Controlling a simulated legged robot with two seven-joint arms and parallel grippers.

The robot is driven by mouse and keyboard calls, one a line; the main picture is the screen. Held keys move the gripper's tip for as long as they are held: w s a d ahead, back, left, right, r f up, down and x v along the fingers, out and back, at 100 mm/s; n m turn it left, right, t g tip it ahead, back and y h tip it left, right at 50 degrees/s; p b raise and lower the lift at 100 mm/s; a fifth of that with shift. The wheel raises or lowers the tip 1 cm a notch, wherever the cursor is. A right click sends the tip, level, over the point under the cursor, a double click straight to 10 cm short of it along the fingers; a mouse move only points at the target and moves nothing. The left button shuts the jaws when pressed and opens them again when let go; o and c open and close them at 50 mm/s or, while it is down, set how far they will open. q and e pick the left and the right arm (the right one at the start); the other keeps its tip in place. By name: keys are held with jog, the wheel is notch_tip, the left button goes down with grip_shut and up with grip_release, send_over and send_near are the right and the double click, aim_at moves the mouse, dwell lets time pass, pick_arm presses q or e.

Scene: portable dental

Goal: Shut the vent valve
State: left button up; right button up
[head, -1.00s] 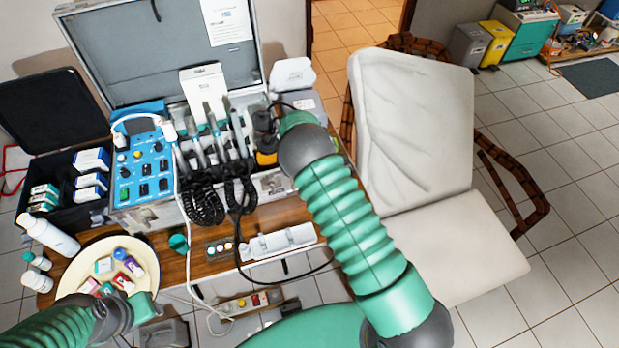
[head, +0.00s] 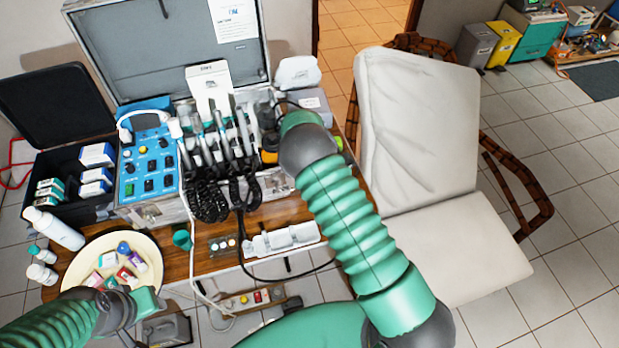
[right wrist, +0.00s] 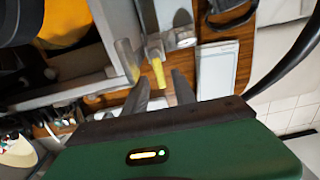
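A small metal valve with a yellow lever (right wrist: 158,73), which I take to be the vent valve, shows in the right wrist view beside the metal case edge. My right gripper (right wrist: 162,90) is open, with one finger on each side of the lever's near end. I cannot tell whether either finger touches it. In the head view my right arm hides the valve, and the right gripper's fingers are not clear there. My left gripper (head: 135,308) is low at the left, by the edge of the round plate (head: 75,262). Its fingers are unclear.
The open dental case with a blue control panel (head: 147,163) and several hanging handpieces stands on the wooden table (head: 205,262). A cream chair (head: 420,140) stands to the right of my right arm.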

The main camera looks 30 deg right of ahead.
jog(key=shift+s+f, duration=0.1)
jog(key=shift+s, duration=0.05)
notch_tip(320, 180, up, 17)
jog(key=b, duration=0.1)
jog(key=shift+f, duration=0.1)
dwell(0.5)
